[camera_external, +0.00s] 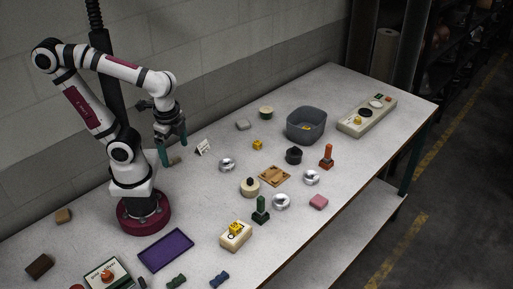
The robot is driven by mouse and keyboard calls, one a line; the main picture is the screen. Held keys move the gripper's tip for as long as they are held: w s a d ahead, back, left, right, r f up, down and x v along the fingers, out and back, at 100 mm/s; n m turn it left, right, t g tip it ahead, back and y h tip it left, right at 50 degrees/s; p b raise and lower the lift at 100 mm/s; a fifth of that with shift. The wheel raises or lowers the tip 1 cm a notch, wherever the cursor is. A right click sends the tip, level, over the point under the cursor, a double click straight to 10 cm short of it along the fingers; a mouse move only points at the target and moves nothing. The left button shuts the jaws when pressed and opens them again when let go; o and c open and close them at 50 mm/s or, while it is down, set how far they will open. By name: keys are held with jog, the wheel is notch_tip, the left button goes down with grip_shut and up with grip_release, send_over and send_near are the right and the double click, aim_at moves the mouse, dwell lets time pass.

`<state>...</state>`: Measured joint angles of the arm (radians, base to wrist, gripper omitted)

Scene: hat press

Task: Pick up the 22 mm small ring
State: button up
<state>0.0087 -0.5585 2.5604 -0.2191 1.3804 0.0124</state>
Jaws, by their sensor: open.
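I cannot tell for sure which thing is the 22 mm small ring. Three round, shiny silver pieces lie on the white table: one left of the middle (227,164), one nearer the front (281,202) and one to the right (311,177). At this size I cannot tell whether they are rings. My gripper (172,153) points down at the left-back part of the table, its teal fingers spread apart with nothing seen between them. A small grey-brown piece (175,161) lies just by the fingertips. The gripper is left of all three silver pieces.
A grey bin (306,125) stands at the back right, with a beige box (367,116) beyond it. A white card (203,147) stands right of my gripper. Several small blocks and stamps crowd the middle. A purple tray (166,250) lies in front of my base.

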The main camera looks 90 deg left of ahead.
dwell(0.4)
jog(key=shift+c, duration=1.1)
